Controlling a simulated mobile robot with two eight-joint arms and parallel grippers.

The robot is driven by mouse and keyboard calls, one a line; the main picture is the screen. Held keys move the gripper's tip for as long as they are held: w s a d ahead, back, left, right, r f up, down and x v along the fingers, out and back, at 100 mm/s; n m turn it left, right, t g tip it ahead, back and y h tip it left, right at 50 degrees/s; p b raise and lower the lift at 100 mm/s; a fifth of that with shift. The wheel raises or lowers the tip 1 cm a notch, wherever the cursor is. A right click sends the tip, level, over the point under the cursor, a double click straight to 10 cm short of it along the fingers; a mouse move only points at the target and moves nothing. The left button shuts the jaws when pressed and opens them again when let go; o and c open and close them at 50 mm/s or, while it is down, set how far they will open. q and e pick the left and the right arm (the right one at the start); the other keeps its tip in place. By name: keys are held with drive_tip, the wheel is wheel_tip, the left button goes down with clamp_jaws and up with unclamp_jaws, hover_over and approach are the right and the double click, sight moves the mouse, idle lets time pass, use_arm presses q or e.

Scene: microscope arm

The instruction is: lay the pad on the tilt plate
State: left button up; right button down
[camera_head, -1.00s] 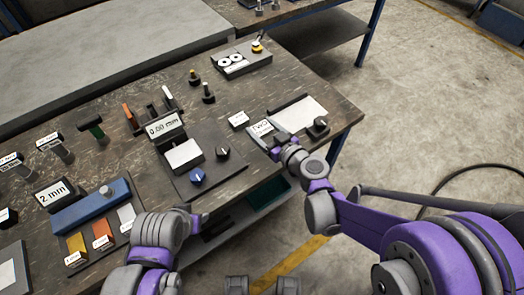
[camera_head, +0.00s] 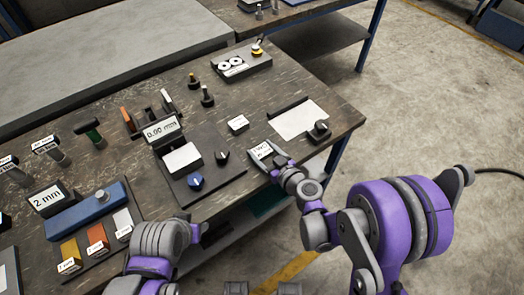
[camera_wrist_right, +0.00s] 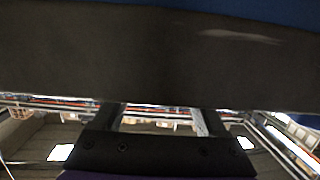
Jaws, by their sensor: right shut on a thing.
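My right gripper (camera_head: 273,160) is shut on a small grey piece with a white, lettered label (camera_head: 262,149), seemingly the pad, and holds it over the table's front edge. The wrist view shows two fingers (camera_wrist_right: 160,118) and a broad dark slab across the top, too close to identify. A white plate (camera_head: 297,121) with a dark ledge behind it lies beyond the gripper, apart from the held piece; it looks like the tilt plate, but no name is readable. My left gripper (camera_head: 203,229) is low in front of the table, its jaws unclear.
A black knob (camera_head: 320,131) stands at the white plate's right corner. Left of the gripper is a dark base with a white square (camera_head: 182,158), a "0.00 mm" display (camera_head: 162,129) and two knobs. A small white-labelled block (camera_head: 238,123) stands behind. Bare table lies between them.

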drive_tip(key=shift+f, duration=0.15)
unclamp_jaws()
drive_tip(key=v, duration=1.1)
drive_tip(key=shift+a, duration=0.25)
